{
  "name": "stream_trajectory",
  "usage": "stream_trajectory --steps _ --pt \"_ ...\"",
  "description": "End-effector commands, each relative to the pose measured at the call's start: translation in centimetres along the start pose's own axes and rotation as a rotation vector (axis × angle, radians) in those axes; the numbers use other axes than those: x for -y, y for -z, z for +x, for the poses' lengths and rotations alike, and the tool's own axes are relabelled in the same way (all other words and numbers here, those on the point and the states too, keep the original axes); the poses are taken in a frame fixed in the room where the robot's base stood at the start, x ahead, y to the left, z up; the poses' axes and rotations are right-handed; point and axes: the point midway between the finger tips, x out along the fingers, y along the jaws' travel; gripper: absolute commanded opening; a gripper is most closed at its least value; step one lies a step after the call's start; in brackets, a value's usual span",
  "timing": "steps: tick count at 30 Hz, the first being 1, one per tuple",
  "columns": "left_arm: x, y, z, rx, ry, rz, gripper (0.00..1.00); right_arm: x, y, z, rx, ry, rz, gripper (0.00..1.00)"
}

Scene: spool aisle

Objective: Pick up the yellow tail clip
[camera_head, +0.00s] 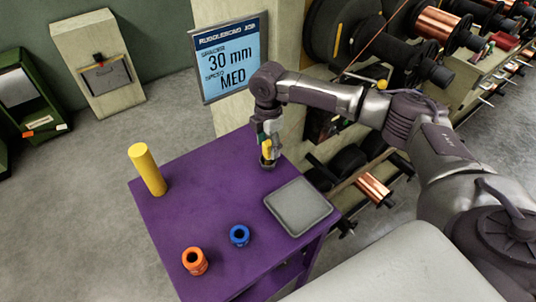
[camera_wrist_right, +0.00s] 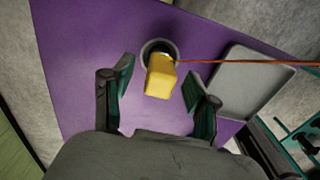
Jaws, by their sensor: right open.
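The yellow tail clip (camera_head: 266,148) stands at the far right part of the purple table (camera_head: 205,165), partly hidden by my right gripper (camera_head: 268,152) in the head view. In the right wrist view the clip (camera_wrist_right: 160,78) is a yellow block rising from a dark round holder (camera_wrist_right: 150,48). My right gripper (camera_wrist_right: 159,75) is open. Its two fingers stand on either side of the clip, with a gap visible on each side. My left gripper is not in view.
A grey tray (camera_head: 298,206) lies close right of the clip. A yellow cylinder (camera_head: 147,169), an orange ring (camera_head: 195,261) and a blue ring (camera_head: 239,235) stand on the table. A thin copper-coloured strand (camera_wrist_right: 245,63) runs right from the clip. A sign (camera_head: 230,58) stands behind.

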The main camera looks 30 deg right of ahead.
Motion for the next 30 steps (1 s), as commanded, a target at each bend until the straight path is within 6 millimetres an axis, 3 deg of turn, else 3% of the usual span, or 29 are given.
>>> stream_trajectory --steps 1,11,21,30 --pt "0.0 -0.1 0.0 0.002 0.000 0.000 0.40 0.0 0.0 0.0 0.000 0.000 0.000 0.55" --pt "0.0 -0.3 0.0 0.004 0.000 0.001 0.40 0.0 0.0 -0.1 0.000 -0.001 0.000 0.00" --pt "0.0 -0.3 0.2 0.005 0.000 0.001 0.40 -0.1 0.0 -0.7 -0.001 -0.004 0.001 0.00" --pt "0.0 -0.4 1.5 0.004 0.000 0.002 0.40 -0.2 0.0 -6.2 -0.001 -0.006 -0.001 0.00"
